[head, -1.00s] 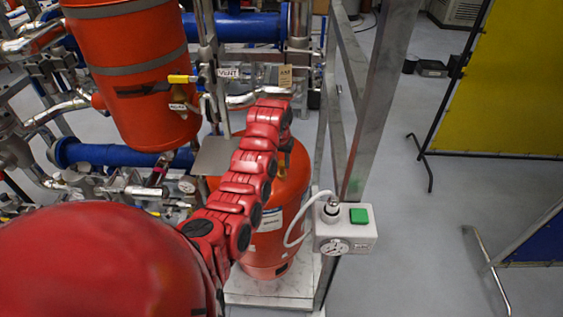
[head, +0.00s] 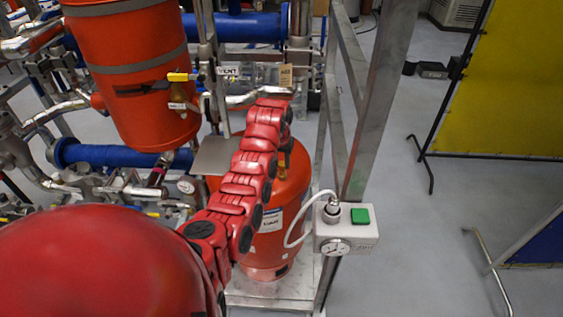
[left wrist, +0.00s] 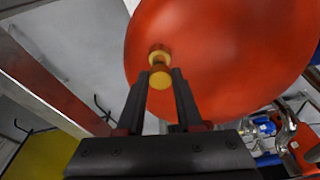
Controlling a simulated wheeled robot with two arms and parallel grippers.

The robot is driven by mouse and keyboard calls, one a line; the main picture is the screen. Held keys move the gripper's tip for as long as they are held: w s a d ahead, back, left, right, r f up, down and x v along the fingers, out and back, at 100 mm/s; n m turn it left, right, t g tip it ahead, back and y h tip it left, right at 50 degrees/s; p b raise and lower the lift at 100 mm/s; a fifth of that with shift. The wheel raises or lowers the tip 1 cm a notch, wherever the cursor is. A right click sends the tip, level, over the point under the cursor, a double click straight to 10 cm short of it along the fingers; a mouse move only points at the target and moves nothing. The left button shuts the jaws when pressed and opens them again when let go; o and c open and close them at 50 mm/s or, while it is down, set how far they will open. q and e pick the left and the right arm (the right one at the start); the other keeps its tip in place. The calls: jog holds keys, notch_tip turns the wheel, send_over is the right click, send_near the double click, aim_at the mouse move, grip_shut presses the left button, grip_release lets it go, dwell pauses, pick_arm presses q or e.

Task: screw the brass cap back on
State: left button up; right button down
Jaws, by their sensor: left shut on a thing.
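The brass cap (left wrist: 161,79) shows in the left wrist view as a pale gold round piece between my fingertips. My left gripper (left wrist: 160,88) is shut on it. Just beyond it, the brass valve stem (left wrist: 159,54) stands out from the red-orange tank (left wrist: 220,55). Cap and stem look in line; I cannot tell whether they touch. In the head view the tank (head: 290,190) stands behind my red left arm, which reaches over it and bends down at the far end. The arm hides most of the valve there. My right gripper is not in view.
A grey box with a gauge and green button (head: 345,232) hangs on the metal frame post (head: 378,110) right of the tank. Pipes and a hanging orange vessel (head: 140,90) crowd the left. Open floor (head: 420,230) lies right, before a yellow screen (head: 510,85).

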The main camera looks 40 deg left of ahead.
pick_arm(q)
jog(key=shift+f+b, duration=0.4)
jog(key=shift+f, duration=0.25)
jog(key=shift+f, duration=0.15)
jog(key=shift+f+b, duration=0.5)
jog(key=shift+b, duration=0.05)
dwell(0.6)
